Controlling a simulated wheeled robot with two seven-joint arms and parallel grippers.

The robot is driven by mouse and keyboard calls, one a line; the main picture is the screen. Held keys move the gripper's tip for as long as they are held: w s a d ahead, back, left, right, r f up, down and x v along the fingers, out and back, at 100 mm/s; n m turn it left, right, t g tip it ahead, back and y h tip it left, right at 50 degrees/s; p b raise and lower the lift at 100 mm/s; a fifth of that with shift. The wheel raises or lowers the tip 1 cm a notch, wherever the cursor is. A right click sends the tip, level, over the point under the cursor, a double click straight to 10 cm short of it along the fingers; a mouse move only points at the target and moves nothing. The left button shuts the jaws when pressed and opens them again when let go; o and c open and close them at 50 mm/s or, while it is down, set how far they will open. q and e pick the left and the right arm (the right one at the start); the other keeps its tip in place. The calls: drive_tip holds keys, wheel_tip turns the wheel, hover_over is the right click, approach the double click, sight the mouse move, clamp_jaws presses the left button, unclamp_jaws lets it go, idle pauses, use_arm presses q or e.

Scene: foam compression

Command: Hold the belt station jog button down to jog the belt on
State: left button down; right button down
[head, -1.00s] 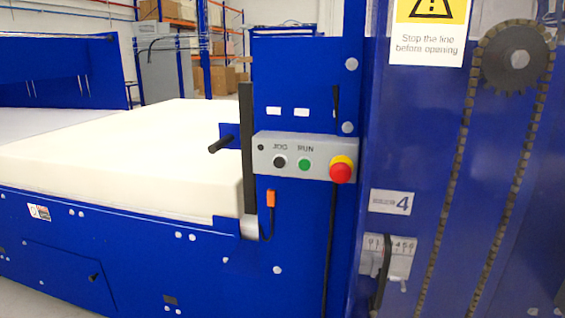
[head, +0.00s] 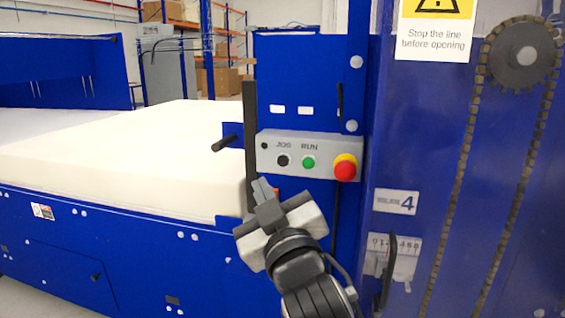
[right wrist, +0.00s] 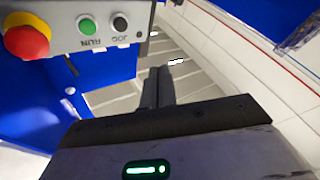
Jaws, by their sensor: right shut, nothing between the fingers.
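The grey control box (head: 325,158) is fixed to the blue post of the belt station. On it are the black JOG button (head: 283,160), the green RUN button (head: 308,163) and a red stop knob on a yellow ring (head: 345,168). My right gripper (head: 262,188) is shut and empty, below and slightly left of the JOG button and apart from it. In the right wrist view, upside down, the JOG button (right wrist: 120,23) lies above and left of the shut fingertips (right wrist: 158,72). My left gripper is not in view.
A thick cream foam block (head: 130,145) lies on the blue-sided conveyor at left. A dark vertical bar (head: 250,130) and a black-ended peg (head: 224,143) stand left of the box. A chain and sprocket (head: 520,60) are at right behind a panel.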

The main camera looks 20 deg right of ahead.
sight(283, 161)
drive_tip(key=shift+w, duration=0.1)
drive_tip(key=shift+w+d, duration=0.8)
drive_tip(key=shift+w, duration=0.4)
drive_tip(key=shift+w+d, duration=0.85)
drive_tip(key=shift+w, duration=0.35)
drive_tip(key=shift+w+d, duration=0.8)
drive_tip(key=shift+w, duration=0.4)
drive_tip(key=shift+w+d+p, duration=0.25)
drive_tip(key=shift+w+p, duration=0.1)
